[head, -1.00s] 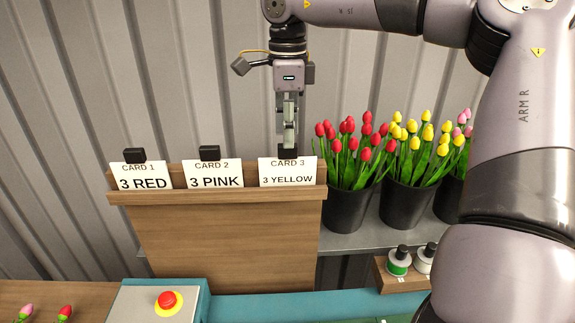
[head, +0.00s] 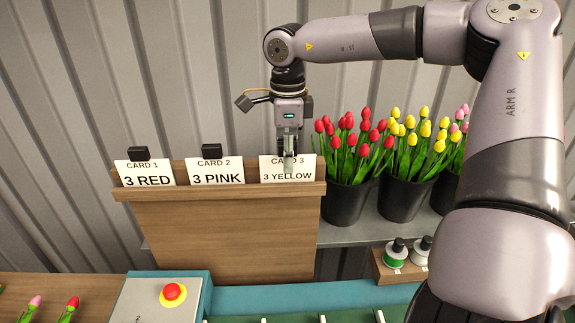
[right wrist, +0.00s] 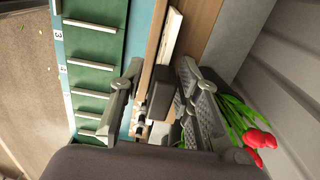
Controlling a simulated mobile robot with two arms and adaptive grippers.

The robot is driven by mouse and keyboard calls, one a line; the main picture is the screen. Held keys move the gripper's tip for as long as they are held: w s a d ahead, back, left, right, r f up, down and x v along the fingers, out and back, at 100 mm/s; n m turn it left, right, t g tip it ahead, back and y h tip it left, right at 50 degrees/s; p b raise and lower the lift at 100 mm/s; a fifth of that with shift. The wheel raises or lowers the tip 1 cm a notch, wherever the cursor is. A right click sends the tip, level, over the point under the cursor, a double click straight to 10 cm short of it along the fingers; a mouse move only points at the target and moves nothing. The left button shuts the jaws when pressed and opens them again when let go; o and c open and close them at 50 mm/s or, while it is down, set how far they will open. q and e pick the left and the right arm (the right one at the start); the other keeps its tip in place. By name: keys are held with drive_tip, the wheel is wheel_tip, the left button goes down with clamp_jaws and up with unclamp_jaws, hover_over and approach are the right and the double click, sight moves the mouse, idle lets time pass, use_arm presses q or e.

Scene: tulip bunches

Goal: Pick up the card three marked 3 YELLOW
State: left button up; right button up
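Card three (head: 287,174), white and marked CARD 3, 3 YELLOW, stands upright at the right end of the wooden card rack (head: 215,191). My right gripper (head: 288,165) points down over it, with one finger in front of the card covering part of its heading. In the right wrist view a black block (right wrist: 161,92), seemingly the card's grip tab, lies between the spread fingers of the right gripper (right wrist: 165,100). Gaps show beside the block, so the gripper looks open. The tab is hidden in the head view. My left gripper is out of view.
Card 1 (head: 145,174) and card 2 (head: 215,171) stand to the left on the rack, with black tabs. Red tulips (head: 351,140) in a black pot are close to the right.

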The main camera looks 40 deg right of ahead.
clamp_jaws()
idle(0.3)
drive_tip(key=shift+r, duration=0.1)
